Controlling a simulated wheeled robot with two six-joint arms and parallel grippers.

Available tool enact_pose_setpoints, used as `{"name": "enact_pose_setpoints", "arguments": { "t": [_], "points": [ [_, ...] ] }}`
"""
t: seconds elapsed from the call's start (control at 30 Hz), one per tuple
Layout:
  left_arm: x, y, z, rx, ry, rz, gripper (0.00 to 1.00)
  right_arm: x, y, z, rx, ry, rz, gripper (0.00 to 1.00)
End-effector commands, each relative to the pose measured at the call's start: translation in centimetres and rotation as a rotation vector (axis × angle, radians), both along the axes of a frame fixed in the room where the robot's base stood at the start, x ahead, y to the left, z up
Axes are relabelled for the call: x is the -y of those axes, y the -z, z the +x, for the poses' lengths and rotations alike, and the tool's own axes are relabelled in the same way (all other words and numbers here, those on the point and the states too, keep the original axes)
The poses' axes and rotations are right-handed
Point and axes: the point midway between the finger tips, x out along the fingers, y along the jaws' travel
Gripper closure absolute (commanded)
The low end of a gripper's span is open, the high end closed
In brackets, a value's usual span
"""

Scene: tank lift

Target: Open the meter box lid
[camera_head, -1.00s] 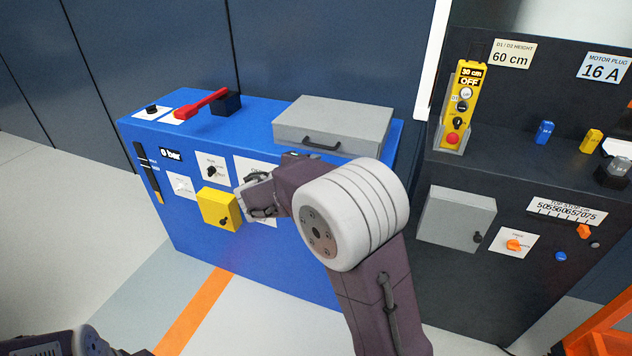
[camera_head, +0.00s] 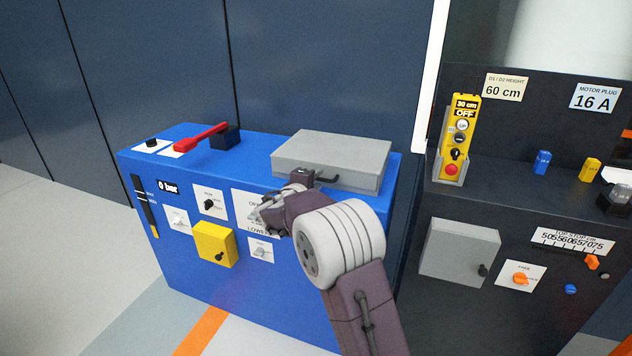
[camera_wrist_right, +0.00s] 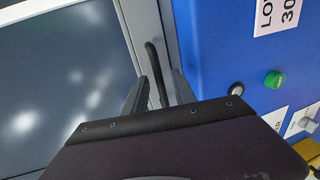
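The meter box (camera_head: 330,158) is a flat grey box on top of the blue cabinet, and its lid is down. A dark bar handle (camera_head: 326,180) sits on its front edge. In the right wrist view the lid (camera_wrist_right: 65,85) fills the left side, with the black handle (camera_wrist_right: 153,70) beside it. My right gripper (camera_wrist_right: 160,92) is open, its two dark fingers on either side of the handle's near part. I cannot tell whether they touch it. In the head view my right gripper (camera_head: 302,179) is at the handle's left end. My left gripper is not in view.
My right arm hides part of that front. A dark cabinet (camera_head: 450,310) with a yellow pendant (camera_head: 461,140) stands to the right.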

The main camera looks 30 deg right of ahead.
Motion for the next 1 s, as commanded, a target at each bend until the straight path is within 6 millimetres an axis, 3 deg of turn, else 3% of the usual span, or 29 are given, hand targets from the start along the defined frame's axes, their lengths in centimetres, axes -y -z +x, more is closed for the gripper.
{"name": "enact_pose_setpoints", "arguments": {
  "t": [0.1,0.2,0.23,1.0],
  "points": [
    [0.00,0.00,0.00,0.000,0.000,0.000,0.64,-0.02,-0.01,-0.02,0.000,0.000,0.000,0.71],
    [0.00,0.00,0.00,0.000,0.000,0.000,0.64,-0.04,-0.01,-0.03,0.000,0.000,0.000,0.98],
    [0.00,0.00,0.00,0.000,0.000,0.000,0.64,-0.04,-0.01,-0.03,0.000,0.000,0.000,1.00],
    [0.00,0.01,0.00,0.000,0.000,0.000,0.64,-0.06,0.04,-0.05,-0.001,0.000,0.001,1.00]
  ]
}}
